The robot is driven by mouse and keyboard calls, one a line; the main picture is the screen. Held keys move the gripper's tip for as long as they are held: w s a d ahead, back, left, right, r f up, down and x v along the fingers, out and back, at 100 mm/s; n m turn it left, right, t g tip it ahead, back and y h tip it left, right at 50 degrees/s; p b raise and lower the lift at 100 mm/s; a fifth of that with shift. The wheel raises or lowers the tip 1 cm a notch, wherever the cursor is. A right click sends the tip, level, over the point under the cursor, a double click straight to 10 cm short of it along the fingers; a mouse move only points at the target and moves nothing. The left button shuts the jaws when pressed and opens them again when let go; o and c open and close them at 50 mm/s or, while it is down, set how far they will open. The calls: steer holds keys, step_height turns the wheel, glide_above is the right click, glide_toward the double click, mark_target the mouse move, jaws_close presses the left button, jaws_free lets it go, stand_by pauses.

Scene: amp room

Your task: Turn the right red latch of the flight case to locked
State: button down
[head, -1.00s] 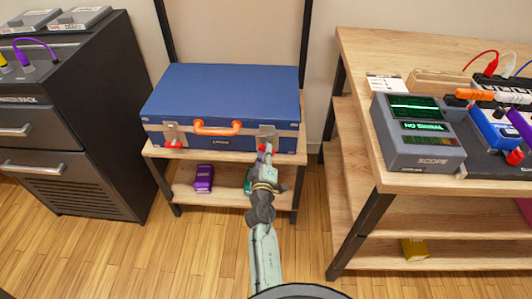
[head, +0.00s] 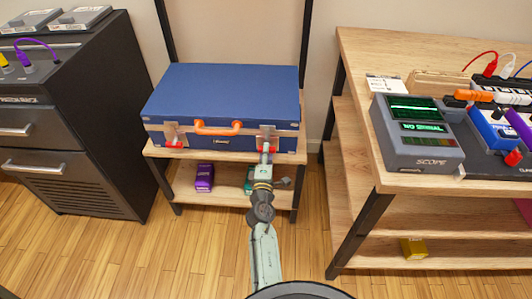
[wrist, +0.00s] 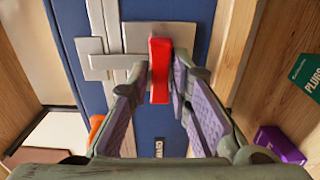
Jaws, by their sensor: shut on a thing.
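The blue flight case (head: 220,92) lies closed on a wooden stand, its orange handle (head: 217,129) facing me. The right red latch (wrist: 160,88) sits on a metal plate (wrist: 145,38) on the case front. My gripper (wrist: 161,72) is shut on this latch, one finger on each side. In the wrist view the latch lies lengthwise along the metal seam of the case. In the head view my gripper (head: 266,149) is at the right plate and covers much of the latch. The left red latch (head: 174,144) lies level on its own plate.
A purple box (head: 204,178) and a green one (head: 248,184) are on the stand's lower shelf. A black cabinet (head: 75,120) stands left. A wooden bench with a grey scope (head: 418,140) stands right. Floor is bare between stand and bench.

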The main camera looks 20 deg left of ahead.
steer(key=shift+r, duration=0.1)
steer(key=c, duration=1.5)
jaws_free()
steer(key=shift+o, duration=0.2)
steer(key=v, duration=0.7)
steer(key=shift+s, duration=0.25)
